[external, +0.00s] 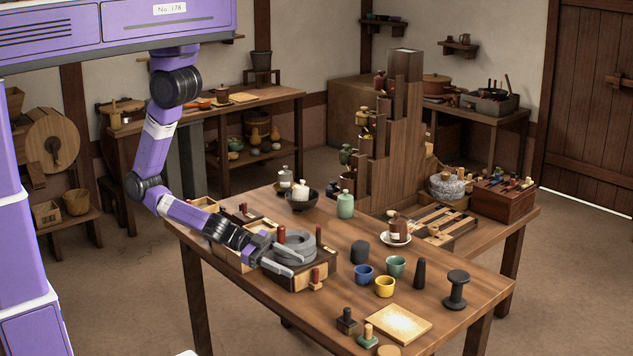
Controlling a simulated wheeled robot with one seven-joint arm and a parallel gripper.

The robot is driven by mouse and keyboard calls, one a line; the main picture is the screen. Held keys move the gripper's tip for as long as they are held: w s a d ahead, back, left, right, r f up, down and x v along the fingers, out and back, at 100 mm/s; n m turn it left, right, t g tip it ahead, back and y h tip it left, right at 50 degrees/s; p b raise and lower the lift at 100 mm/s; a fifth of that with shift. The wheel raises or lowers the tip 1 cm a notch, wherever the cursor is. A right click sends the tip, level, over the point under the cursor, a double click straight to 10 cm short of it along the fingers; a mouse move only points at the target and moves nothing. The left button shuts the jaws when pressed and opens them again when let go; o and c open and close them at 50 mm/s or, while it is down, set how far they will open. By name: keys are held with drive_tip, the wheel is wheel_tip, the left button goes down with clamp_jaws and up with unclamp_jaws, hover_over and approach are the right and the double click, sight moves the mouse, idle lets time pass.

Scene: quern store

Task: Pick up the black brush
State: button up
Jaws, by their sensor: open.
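I cannot tell for certain which thing is the black brush. Dark candidates on the table are a tapered upright piece (419,274), a spool-shaped piece (456,290), a short cylinder (360,251) and a dark block stamp (346,321). My gripper (288,257) is open at the grey round quern stone (308,240) on a dark wooden box (318,270). The fingers point right and seem to hold nothing. Whether they touch the stone is unclear. All the dark pieces stand apart from my gripper, to its right or nearer the camera.
Blue (363,274), yellow (385,286) and green (396,266) cups stand mid-table. A green bottle (345,204) and a tall stepped wooden structure (400,150) rise behind. The table's right front is fairly open.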

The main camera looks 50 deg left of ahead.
sight(356, 331)
drive_tip(key=d+f+n+b, duration=0.1)
drive_tip(key=d+f, duration=0.1)
drive_tip(key=d, duration=0.1)
drive_tip(key=w+d+f+n+t+y+b, duration=0.1)
drive_tip(key=d+f, duration=0.1)
drive_tip(key=d, duration=0.1)
drive_tip(key=d+f+n+y+b, duration=0.1)
drive_tip(key=d+f, duration=0.1)
drive_tip(key=d, duration=0.1)
drive_tip(key=shift+w+d+f, duration=0.15)
drive_tip(key=shift+w+f, duration=0.15)
drive_tip(key=shift+f, duration=0.05)
drive_tip(key=d+n+b, duration=0.1)
drive_tip(key=d, duration=0.1)
drive_tip(key=d+n+t+y+b, duration=0.1)
drive_tip(key=d, duration=0.1)
drive_tip(key=s+d+n+t+y+b, duration=0.1)
drive_tip(key=d+n, duration=0.1)
drive_tip(key=shift+d+f, duration=0.2)
drive_tip(key=shift+d, duration=0.1)
drive_tip(key=shift+s+d+r, duration=0.1)
drive_tip(key=shift+d, duration=0.1)
drive_tip(key=shift+w+d+t+y, duration=0.3)
drive_tip(key=shift+w+d, duration=0.05)
drive_tip(key=shift+d, duration=0.05)
drive_tip(key=shift+p+x, duration=0.65)
drive_tip(key=shift+x, duration=2.8)
drive_tip(key=shift+w+a+r, duration=0.1)
drive_tip(key=shift+w+a, duration=0.05)
clamp_jaws()
